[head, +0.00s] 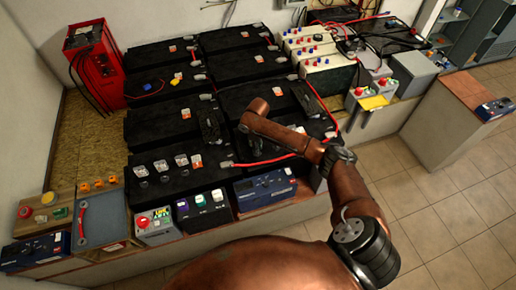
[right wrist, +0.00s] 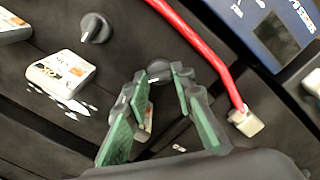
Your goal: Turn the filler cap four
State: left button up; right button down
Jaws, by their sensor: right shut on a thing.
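My right gripper (right wrist: 160,78) is shut on a dark round cap (right wrist: 158,68) on the black battery top, mostly hidden between the green-padded fingers. Another black filler cap (right wrist: 95,28) stands free at upper left in the right wrist view, beside a white label tag (right wrist: 60,73). The front battery (head: 125,185) carries a row of caps and tags in the head view. My left gripper is not in view.
A red cable (right wrist: 205,40) runs close beside the fingers to a pale terminal (right wrist: 245,121). A blue device (head: 264,188) and a grey box with a red button (head: 155,226) stand before the battery. More black batteries (head: 160,90) fill the bench behind. Tiled floor lies right.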

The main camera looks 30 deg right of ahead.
jog(key=m+p, duration=0.3)
jog(key=p, duration=0.2)
jog(key=m+p, duration=0.4)
jog(key=p, duration=0.1)
jog(key=shift+a+r, duration=0.1)
jog(key=shift+r, duration=0.1)
jog(key=shift+f+m+p, duration=0.15)
jog(key=shift+m+p, duration=0.95)
jog(key=shift+m, duration=0.6)
jog(key=c, duration=1.6)
grip_release()
notch_tip(320, 180, up, 12)
jog(key=shift+f, duration=0.1)
